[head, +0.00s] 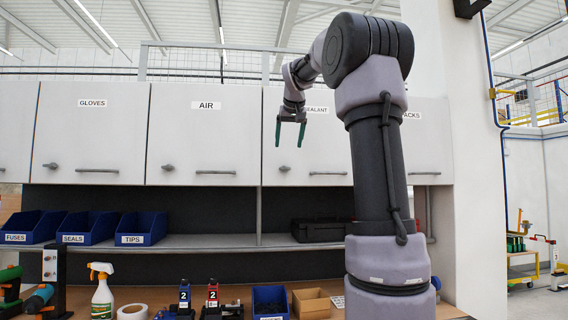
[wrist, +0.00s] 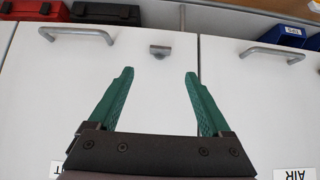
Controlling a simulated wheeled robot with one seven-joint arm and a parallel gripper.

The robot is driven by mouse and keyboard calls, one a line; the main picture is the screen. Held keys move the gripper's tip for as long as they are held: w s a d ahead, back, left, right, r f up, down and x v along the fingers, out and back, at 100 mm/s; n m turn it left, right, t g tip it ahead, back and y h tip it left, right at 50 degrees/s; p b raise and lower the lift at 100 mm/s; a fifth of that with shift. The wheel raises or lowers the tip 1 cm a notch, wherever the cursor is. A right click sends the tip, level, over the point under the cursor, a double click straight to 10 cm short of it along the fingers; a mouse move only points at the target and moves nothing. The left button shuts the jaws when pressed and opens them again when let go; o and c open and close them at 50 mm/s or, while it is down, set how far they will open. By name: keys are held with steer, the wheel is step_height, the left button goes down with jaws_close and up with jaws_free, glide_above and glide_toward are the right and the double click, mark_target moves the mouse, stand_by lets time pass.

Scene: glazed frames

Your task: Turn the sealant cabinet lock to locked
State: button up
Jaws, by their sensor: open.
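The sealant cabinet (head: 312,150) is a white door with a partly hidden label, behind my arm. Its lock (head: 284,168) is a small grey knob low on the left side of the door, left of the bar handle (head: 327,173). The lock also shows in the wrist view (wrist: 159,51), where the picture is upside down; its bar looks roughly level. My gripper (head: 291,146) has green fingers, open and empty, pointing down in front of the door above the lock. In the wrist view the lock appears between and beyond the fingertips (wrist: 158,73), apart from them.
The AIR cabinet (head: 205,140) and GLOVES cabinet (head: 92,130) stand to the left with similar knobs and handles. Below are a shelf with blue bins (head: 142,228) and a black case (head: 318,231), and a bench with a spray bottle (head: 102,292) and an open cardboard box (head: 311,304).

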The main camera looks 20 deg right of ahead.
mark_target(285, 167)
steer(key=x, duration=0.9)
steer(key=shift+w+f, duration=0.15)
steer(key=shift+f, duration=0.1)
jaws_close()
steer(key=shift+d, duration=0.1)
